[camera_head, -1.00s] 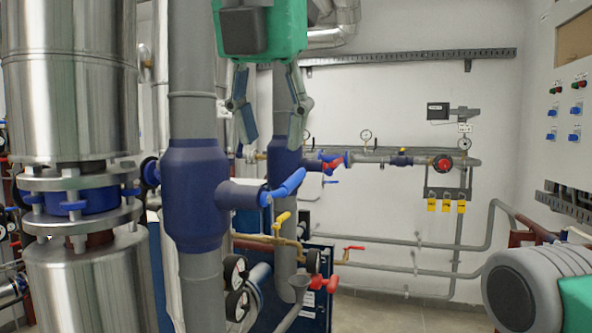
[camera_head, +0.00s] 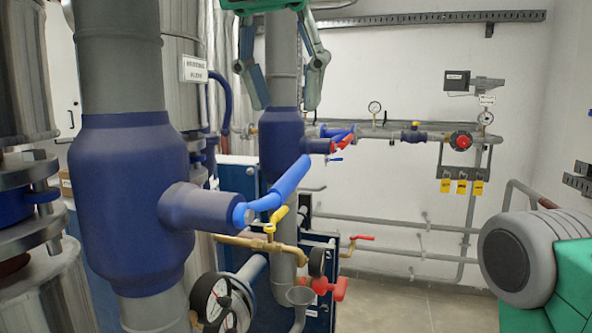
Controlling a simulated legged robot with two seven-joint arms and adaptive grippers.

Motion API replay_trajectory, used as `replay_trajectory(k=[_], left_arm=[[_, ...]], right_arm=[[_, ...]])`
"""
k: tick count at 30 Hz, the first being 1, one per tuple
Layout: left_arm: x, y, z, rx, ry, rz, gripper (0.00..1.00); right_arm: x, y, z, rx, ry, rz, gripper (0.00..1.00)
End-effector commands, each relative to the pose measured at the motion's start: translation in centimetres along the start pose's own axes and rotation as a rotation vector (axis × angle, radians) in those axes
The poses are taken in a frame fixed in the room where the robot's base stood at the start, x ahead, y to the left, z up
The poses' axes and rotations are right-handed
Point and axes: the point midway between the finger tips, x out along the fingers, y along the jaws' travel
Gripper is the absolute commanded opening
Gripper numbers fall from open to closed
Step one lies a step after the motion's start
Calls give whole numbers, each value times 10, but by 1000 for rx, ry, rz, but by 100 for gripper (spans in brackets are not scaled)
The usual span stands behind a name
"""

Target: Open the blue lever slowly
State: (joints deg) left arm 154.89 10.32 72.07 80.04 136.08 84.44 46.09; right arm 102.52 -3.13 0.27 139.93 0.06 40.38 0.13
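A blue lever (camera_head: 279,190) angles up to the right from the stub of a large dark blue valve body (camera_head: 128,195) on a thick grey vertical pipe. My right gripper is not in view.
A yellow lever (camera_head: 276,221) and a pressure gauge (camera_head: 213,298) sit close below the blue lever. Red handles (camera_head: 361,238) are lower right. A grey ribbed motor (camera_head: 537,253) stands at right. Floor (camera_head: 420,306) between is clear.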

Motion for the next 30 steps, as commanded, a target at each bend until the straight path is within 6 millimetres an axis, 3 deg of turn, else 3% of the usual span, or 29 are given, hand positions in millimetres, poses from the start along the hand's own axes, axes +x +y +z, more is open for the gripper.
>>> replay_trajectory(k=[1, 6, 12, 18, 27, 29, 30], left_arm=[[15, 2, 1, 0, 8, 2, 35], [53, 2, 2, -1, 9, 0, 35], [84, 0, -1, 0, 4, 1, 35], [100, 1, 0, -1, 3, -1, 35], [102, 1, 0, -1, 3, -1, 35], [102, 1, 0, -1, 3, -1, 18], [102, 1, 0, -1, 2, -1, 4]], right_arm=[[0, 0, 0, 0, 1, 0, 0], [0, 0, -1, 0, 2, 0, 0], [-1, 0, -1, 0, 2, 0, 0], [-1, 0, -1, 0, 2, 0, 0], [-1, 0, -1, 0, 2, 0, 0], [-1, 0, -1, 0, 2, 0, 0], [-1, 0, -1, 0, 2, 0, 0]])
